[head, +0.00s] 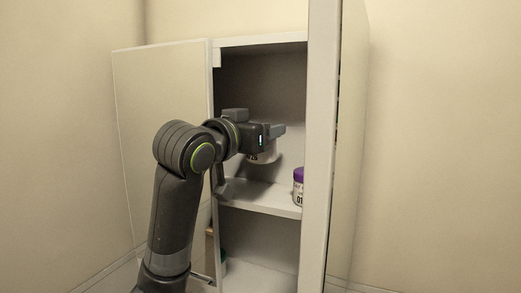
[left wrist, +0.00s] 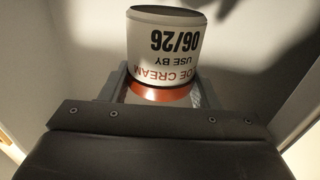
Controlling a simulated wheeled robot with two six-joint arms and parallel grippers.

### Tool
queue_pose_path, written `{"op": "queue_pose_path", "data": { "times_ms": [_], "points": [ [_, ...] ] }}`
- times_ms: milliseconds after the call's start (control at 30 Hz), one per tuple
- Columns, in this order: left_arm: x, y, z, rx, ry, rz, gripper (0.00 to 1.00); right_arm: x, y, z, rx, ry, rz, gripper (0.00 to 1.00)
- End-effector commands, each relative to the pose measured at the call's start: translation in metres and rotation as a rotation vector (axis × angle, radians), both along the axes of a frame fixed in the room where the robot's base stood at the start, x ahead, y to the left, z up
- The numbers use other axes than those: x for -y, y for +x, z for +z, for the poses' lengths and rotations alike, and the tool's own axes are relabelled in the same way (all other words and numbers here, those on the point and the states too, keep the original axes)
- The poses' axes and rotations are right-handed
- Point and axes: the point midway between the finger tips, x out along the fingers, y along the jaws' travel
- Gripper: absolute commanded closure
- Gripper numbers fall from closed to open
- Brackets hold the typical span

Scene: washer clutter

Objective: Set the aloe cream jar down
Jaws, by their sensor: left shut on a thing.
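The aloe cream jar (head: 263,154) is white and partly hidden behind my left gripper (head: 270,131) in the head view. My left gripper is inside the cabinet and shut on the jar, which hangs below it, apart from the middle shelf (head: 257,196). In the left wrist view, the jar (left wrist: 165,45) shows an upside-down label with "OE CREAM", "USE BY" and "06/26". Its orange-red lid (left wrist: 160,93) is between the fingers. My right gripper is in neither view.
A white jar with a purple lid (head: 298,188) stands at the right of the middle shelf. The shelf left of it looks clear. A door (head: 160,130) stands open at left; a tall panel (head: 322,150) bounds the right. A small greenish thing (head: 222,265) is partly visible below.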

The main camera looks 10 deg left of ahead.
Motion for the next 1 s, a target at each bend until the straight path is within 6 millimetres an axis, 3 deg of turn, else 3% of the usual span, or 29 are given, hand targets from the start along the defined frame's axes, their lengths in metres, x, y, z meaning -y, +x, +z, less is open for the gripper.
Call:
{"op": "queue_pose_path", "data": {
  "times_ms": [200, 467, 667, 800, 1000],
  "points": [
    [0.0, -0.001, -0.025, -0.002, 0.0, -0.001, 0.69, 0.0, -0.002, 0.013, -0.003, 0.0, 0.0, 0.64],
    [0.0, -0.002, -0.039, -0.002, -0.002, -0.002, 0.69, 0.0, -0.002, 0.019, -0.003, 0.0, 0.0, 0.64],
    [0.0, -0.002, -0.062, -0.003, -0.002, -0.001, 0.69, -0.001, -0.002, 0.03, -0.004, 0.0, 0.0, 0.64],
    [0.0, 0.001, -0.067, -0.002, -0.002, -0.001, 0.69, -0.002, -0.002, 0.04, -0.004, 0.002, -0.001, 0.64],
    [0.0, 0.001, -0.07, 0.001, 0.0, 0.0, 0.69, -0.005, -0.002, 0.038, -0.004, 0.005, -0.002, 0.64]
  ]
}}
